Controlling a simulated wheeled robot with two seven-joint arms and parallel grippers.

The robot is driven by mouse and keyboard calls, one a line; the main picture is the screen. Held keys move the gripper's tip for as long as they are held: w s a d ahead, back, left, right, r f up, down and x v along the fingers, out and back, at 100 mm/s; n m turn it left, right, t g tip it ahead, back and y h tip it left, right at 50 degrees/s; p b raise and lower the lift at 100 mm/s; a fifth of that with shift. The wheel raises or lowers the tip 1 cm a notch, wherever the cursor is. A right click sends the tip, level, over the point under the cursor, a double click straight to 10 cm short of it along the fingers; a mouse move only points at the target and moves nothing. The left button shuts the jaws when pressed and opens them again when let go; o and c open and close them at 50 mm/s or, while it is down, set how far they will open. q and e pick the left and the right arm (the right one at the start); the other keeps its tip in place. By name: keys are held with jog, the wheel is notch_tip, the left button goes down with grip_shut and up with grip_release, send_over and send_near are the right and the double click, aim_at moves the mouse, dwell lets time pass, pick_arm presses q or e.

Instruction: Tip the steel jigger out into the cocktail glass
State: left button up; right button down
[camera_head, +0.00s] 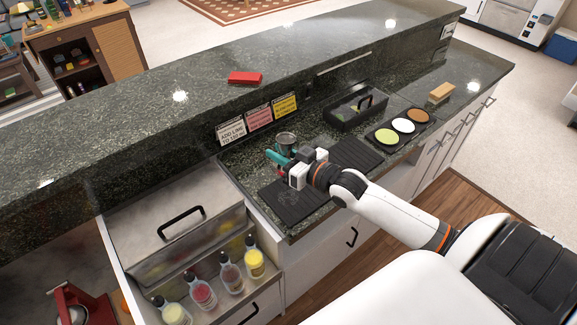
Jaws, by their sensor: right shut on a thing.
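My right gripper (280,160), with teal fingers, is over the counter by the near dark ribbed mat (309,207). It is shut on the steel jigger (286,139), a small grey metal cup whose upper part shows just beyond the fingers. The jigger looks roughly upright; its lower part is hidden by the fingers. A faint clear shape on the near mat, below the gripper, looks like the cocktail glass (287,193); its outline is hard to make out. What is inside either cannot be told. My left gripper is not in view.
A second dark mat (357,153), a black handled caddy (343,115) and a tray of three coloured rounds (372,141) lie to the right. A raised ledge (130,135) with a red block (245,78) runs behind. Bottles (231,277) stand lower left.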

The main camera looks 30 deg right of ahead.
aim_at(280, 135)
jog(key=shift+w+d+f+n+t+b, duration=0.2)
jog(key=shift+n+t+b, duration=0.1)
jog(key=shift+n, duration=0.2)
jog(key=shift+r, duration=0.2)
notch_tip(280, 135, up, 6)
jog(key=p, duration=0.6)
jog(key=shift+r, duration=0.1)
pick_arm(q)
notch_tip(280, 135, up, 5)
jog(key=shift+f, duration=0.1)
pick_arm(e)
jog(key=shift+f, duration=0.2)
